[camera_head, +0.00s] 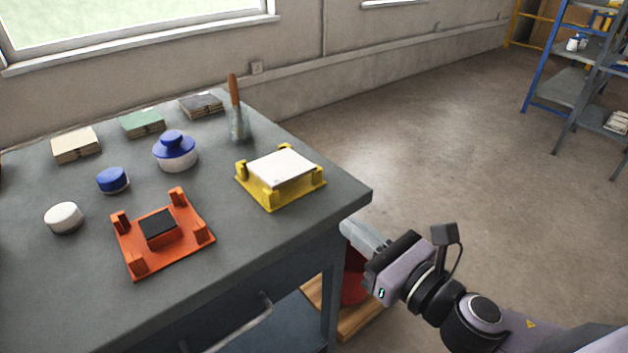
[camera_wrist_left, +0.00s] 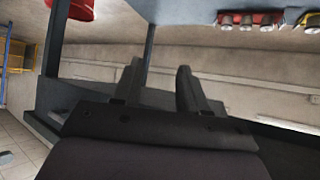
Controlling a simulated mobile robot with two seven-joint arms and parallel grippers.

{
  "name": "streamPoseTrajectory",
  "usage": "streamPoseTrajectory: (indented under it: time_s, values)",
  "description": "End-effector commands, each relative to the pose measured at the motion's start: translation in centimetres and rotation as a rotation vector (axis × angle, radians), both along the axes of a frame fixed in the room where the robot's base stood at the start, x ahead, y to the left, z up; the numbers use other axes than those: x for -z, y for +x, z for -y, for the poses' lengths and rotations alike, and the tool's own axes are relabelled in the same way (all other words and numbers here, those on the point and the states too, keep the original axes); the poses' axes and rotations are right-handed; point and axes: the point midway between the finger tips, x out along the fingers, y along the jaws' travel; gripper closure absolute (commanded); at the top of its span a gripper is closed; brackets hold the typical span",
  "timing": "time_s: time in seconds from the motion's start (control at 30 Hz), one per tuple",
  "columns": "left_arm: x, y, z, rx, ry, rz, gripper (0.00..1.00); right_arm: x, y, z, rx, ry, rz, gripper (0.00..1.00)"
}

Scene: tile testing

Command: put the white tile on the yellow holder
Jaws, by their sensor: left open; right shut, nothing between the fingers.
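The white tile (camera_head: 281,168) lies flat on the yellow holder (camera_head: 277,195), between its raised corner posts, near the right corner of the table. No gripper touches it. My right gripper (camera_head: 352,232) is shut and empty, beside the table's right corner and to the lower right of the holder. My left gripper (camera_wrist_left: 157,85) is out of the head view. In the left wrist view its two fingers stand apart with nothing between them.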

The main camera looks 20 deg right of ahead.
Motion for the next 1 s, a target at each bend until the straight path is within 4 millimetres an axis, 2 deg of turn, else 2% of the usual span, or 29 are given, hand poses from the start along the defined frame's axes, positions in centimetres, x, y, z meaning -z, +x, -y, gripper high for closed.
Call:
streamPoseTrajectory:
  time_s: [0.27,0.8,1.0]
  values:
    - [-0.6,-0.1,-0.2,-0.001,0.004,0.003,0.57,-0.2,2.2,-0.8,0.001,0.000,0.003,1.00]
    - [-0.7,-0.3,-0.6,-0.005,0.015,0.000,0.57,-0.1,10.0,-3.6,0.002,0.003,0.001,1.00]
    - [-0.7,-0.3,-0.6,-0.004,0.016,0.001,0.57,0.0,12.2,-4.4,0.001,0.001,0.000,1.00]
